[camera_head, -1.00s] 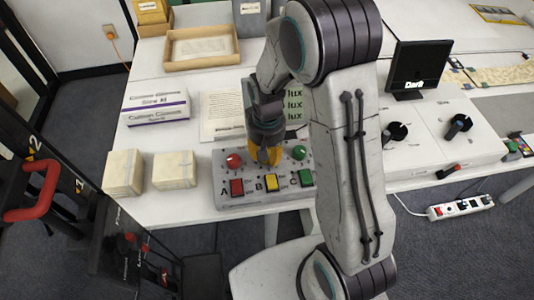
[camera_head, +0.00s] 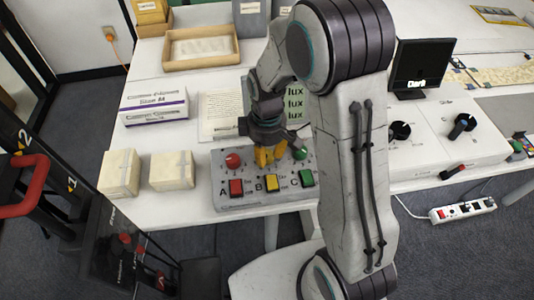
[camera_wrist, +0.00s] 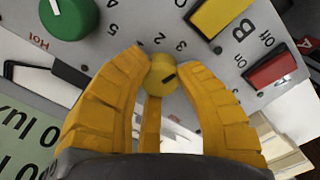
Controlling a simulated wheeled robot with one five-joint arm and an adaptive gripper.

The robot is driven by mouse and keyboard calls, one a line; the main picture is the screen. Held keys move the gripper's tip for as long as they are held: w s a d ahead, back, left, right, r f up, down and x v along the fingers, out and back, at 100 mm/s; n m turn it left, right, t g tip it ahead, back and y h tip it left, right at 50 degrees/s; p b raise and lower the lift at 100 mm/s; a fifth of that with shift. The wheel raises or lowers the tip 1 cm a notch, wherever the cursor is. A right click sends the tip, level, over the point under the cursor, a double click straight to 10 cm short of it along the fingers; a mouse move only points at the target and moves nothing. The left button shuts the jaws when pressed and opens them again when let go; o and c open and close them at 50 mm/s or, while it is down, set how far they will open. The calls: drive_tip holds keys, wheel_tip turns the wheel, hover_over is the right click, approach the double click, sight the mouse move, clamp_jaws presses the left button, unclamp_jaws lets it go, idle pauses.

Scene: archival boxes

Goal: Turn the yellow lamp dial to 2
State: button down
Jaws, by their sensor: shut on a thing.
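The grey control panel (camera_head: 222,189) stands on the white table in the head view. It carries a red dial (camera_head: 234,160), a green dial (camera_head: 300,153) and, between them, the yellow dial, hidden there by my gripper (camera_head: 268,158). In the wrist view the yellow dial (camera_wrist: 162,72) sits between the tips of my yellow-fingered gripper (camera_wrist: 165,76), which is shut on it. A short dark mark shows on the dial's face. Printed digits including 2 and 3 lie just beyond it. I cannot tell exactly which digit the mark points to.
Red (camera_head: 236,187), yellow (camera_head: 271,182) and green (camera_head: 306,178) switches line the panel's front. Two pale blocks (camera_head: 119,172) and a white-purple box (camera_head: 153,106) stand left. A monitor (camera_head: 424,68) reads "Dark" at right. A green lux display (camera_head: 295,103) is partly hidden behind my arm.

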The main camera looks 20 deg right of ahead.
sight(267, 154)
drive_tip(key=n, duration=0.5)
drive_tip(key=shift+s+f+n+b, duration=0.1)
drive_tip(key=shift+f+n+b, duration=0.05)
drive_tip(key=shift+n+b, duration=0.2)
drive_tip(key=n, duration=0.4)
drive_tip(key=shift+n, duration=0.35)
drive_tip(key=shift+b, duration=0.3)
drive_tip(key=c, duration=0.8)
unclamp_jaws()
drive_tip(key=shift+r, duration=0.25)
wheel_tip(267, 154, up, 12)
drive_tip(key=shift+f, duration=0.15)
